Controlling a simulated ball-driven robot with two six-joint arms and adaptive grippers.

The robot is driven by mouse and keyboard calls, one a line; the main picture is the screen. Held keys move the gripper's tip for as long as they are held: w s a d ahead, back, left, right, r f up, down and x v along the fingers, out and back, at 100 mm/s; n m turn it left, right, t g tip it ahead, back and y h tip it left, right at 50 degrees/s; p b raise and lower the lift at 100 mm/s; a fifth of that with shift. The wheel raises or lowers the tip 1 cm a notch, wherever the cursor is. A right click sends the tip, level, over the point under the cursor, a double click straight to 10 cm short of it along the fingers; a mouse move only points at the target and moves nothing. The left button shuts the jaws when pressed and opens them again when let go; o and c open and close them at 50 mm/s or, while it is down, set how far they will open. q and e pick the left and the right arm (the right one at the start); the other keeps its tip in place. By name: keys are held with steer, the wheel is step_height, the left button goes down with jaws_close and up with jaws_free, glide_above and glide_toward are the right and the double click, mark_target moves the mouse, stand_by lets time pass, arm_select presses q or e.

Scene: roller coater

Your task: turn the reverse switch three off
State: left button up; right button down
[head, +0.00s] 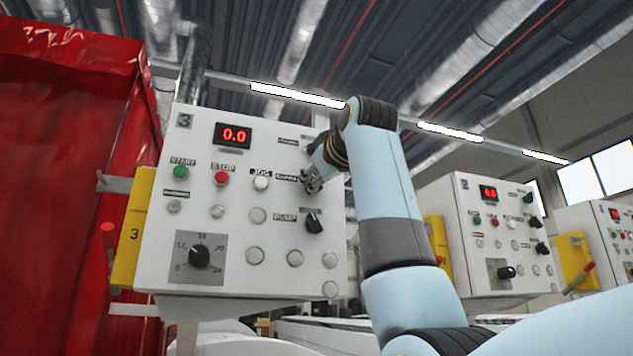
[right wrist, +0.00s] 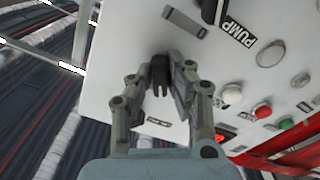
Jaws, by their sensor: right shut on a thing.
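The control panel marked 3 (head: 228,270) stands at the left of the head view, with a red 0.0 display (head: 233,135). My right gripper (head: 312,184) is at the panel's right side, above the pump knob (head: 313,222). In the right wrist view my right gripper (right wrist: 161,76) is shut on a black switch knob (right wrist: 158,73), one finger on each side. I take this knob as the reverse switch; its label is too blurred to read surely. In the head view the gripper hides most of it. My left gripper is not in view.
Start, stop and jog buttons (head: 261,183) and a round dial (head: 199,256) sit left of the gripper. A red curtain (head: 65,190) hangs at far left. Panel 2 (head: 475,240) and another panel (head: 590,222) stand to the right, behind my right arm.

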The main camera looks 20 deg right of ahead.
steer(key=c, duration=1.3)
jaws_free()
steer(key=s, duration=1.2)
steer(key=shift+d, duration=0.2)
